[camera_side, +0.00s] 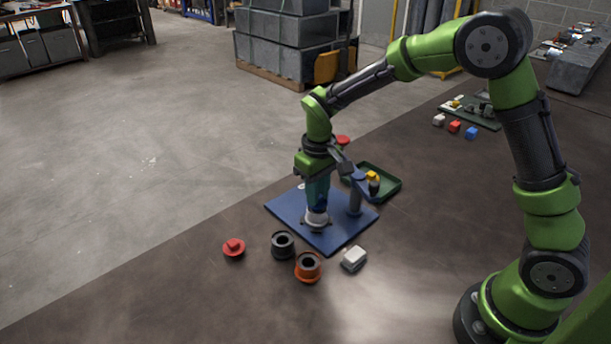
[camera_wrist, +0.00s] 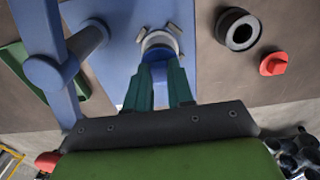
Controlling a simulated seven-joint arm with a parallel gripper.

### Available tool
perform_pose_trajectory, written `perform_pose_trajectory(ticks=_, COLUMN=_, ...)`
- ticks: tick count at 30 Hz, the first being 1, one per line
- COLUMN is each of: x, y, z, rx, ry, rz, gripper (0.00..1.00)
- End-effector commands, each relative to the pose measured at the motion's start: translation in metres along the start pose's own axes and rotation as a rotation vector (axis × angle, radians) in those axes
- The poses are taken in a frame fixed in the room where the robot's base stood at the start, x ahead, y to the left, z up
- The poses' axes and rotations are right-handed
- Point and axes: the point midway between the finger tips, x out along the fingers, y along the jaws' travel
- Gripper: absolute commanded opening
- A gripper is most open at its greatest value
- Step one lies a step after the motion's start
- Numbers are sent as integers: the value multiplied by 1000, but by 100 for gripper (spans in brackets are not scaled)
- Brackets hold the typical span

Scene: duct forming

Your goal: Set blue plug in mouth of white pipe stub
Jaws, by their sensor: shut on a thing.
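The white pipe stub (camera_side: 316,219) stands upright on a blue base plate (camera_side: 284,207); in the wrist view its pale rim (camera_wrist: 160,38) shows just beyond the fingertips. My gripper (camera_side: 318,201) points down directly above the stub, its teal fingers (camera_wrist: 161,72) shut on the blue plug. Only a little blue (camera_wrist: 159,53) shows between the fingertips at the stub's mouth, and the fingers hide most of the plug. I cannot tell whether the plug sits in the mouth or just above it.
A blue post with an arm (camera_side: 355,197) stands on the plate close right of my gripper. A green tray (camera_side: 388,184) is behind.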

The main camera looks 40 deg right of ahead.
Motion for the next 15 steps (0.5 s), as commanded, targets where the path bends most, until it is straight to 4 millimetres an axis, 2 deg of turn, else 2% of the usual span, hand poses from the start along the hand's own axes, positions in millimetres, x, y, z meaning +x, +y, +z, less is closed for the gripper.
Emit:
perform_pose_trajectory(ticks=11, x=0, y=0, z=0, rx=0, ry=0, rz=0, gripper=0)
perform_pose_trajectory(ticks=12, x=0, y=0, z=0, rx=0, ry=0, rz=0, gripper=27)
perform_pose_trajectory(ticks=15, x=0, y=0, z=0, rx=0, ry=0, rz=0, gripper=42)
